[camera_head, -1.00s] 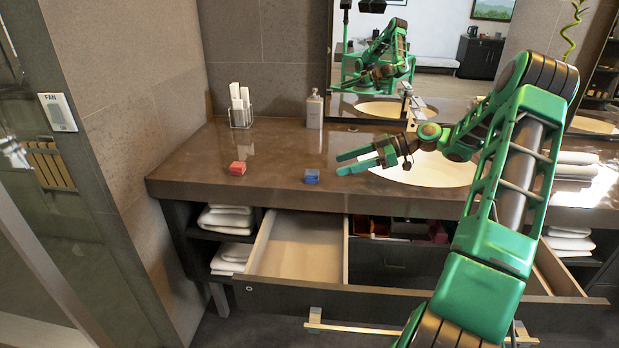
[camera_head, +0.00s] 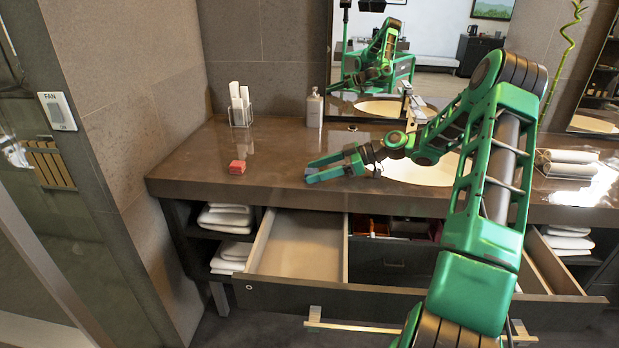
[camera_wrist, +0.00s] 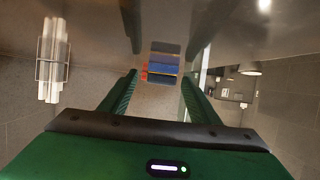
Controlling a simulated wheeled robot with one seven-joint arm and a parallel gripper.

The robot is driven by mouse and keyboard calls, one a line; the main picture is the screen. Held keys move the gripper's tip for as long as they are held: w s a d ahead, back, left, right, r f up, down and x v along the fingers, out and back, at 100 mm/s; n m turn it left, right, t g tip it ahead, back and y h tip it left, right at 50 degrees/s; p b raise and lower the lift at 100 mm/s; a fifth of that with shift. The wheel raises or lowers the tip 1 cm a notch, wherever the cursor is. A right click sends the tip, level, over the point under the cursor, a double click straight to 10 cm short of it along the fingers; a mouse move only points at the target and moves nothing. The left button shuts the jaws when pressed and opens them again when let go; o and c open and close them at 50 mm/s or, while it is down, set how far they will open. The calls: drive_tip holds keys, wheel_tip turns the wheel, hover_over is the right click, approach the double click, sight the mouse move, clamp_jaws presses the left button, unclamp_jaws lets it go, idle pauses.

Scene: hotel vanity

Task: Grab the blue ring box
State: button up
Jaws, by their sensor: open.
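The blue ring box sits on the brown counter (camera_head: 200,180) near its front edge, left of the sink. In the head view it is mostly hidden by my fingers. In the wrist view the blue ring box (camera_wrist: 164,63) shows in the middle, between and just ahead of the two fingertips. My gripper (camera_head: 309,171) reaches in from the right, low over the counter, with its fingers pointing left. It also shows in the wrist view (camera_wrist: 160,78), with its green fingers apart on either side of the box. I cannot tell whether either finger touches it.
A red box (camera_head: 237,167) sits further left on the counter. A holder with white rolls (camera_head: 240,106) and a grey bottle (camera_head: 314,108) stand at the back. The sink (camera_head: 425,172) is on the right. An open drawer (camera_head: 300,247) juts out below the counter's front edge.

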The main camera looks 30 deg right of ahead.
drive_tip(key=shift+c, duration=0.3)
drive_tip(key=c, duration=1.1)
